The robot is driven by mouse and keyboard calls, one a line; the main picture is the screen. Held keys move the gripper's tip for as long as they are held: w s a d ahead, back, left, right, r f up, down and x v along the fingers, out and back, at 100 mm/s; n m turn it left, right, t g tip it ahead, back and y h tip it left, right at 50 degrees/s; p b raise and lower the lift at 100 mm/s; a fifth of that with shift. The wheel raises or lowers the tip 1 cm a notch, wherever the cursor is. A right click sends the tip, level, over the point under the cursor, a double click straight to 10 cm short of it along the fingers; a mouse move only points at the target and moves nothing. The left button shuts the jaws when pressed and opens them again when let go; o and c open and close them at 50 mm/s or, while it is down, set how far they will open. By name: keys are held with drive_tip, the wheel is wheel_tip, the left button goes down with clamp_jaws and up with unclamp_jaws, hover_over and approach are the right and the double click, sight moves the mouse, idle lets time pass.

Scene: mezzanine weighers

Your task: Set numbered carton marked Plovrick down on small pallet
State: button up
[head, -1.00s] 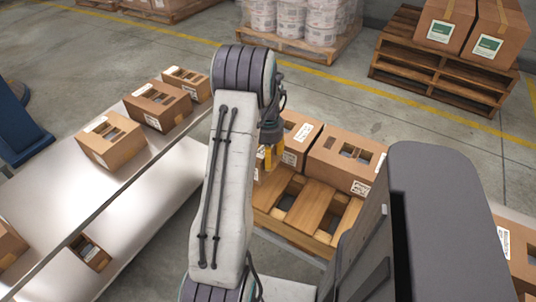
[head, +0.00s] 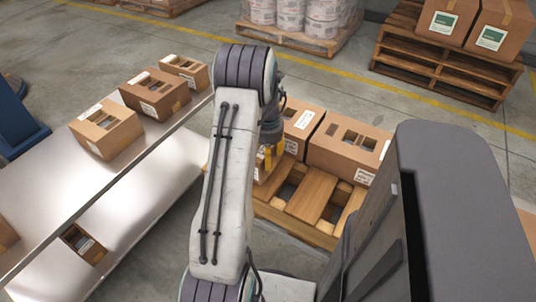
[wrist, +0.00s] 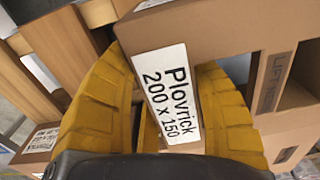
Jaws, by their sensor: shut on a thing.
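The carton marked Plovrick shows its white label, reading "Plovrick 200 x 150", in the wrist view (wrist: 168,98). My gripper (wrist: 165,80) has its yellow fingers closed on either side of this carton. In the head view my gripper (head: 268,160) is over the left part of the small pallet (head: 312,194), partly hidden behind my arm. Most of the held carton is hidden there, so I cannot tell whether it touches the pallet. Bare slats show at the pallet's front.
Two cartons (head: 299,128) (head: 347,148) stand along the pallet's back. More cartons (head: 108,131) (head: 156,94) (head: 184,72) stand on the pale table (head: 120,206) at left. A pallet stack (head: 440,65) with cartons is at back right.

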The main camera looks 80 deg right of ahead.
drive_tip(key=shift+f+b, duration=0.7)
drive_tip(key=shift+f, duration=0.4)
drive_tip(key=shift+f, duration=0.25)
drive_tip(key=o, duration=1.3)
wheel_tip(320, 180, up, 12)
